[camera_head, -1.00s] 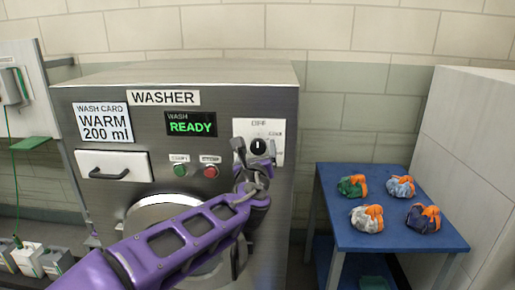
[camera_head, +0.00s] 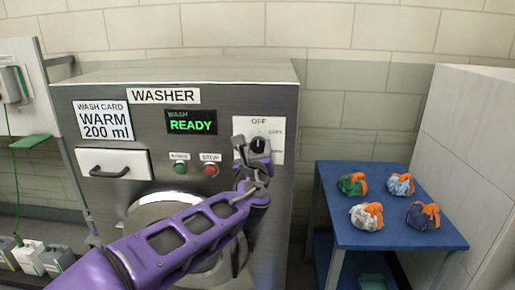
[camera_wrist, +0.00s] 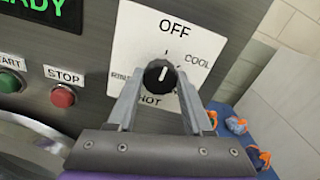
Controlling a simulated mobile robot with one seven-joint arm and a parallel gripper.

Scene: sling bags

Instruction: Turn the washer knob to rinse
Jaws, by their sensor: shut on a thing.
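The black washer knob (camera_head: 258,144) is on a white dial plate (camera_head: 276,128) at the upper right of the washer front. In the wrist view the knob (camera_wrist: 160,76) has a white pointer line aimed up toward OFF. COOL is at the right, HOT below, and a label starting RIN at the left, partly hidden by a finger. My gripper (camera_head: 254,149) is at the knob. In the wrist view its fingers (camera_wrist: 161,86) are on both sides of the knob, shut on it.
The washer display (camera_head: 191,122) reads WASH READY. A green start button (camera_head: 180,168) and a red stop button (camera_head: 210,170) lie left of the knob. A drawer (camera_head: 113,164) is further left. A blue table (camera_head: 345,232) with several tied bags stands at the right.

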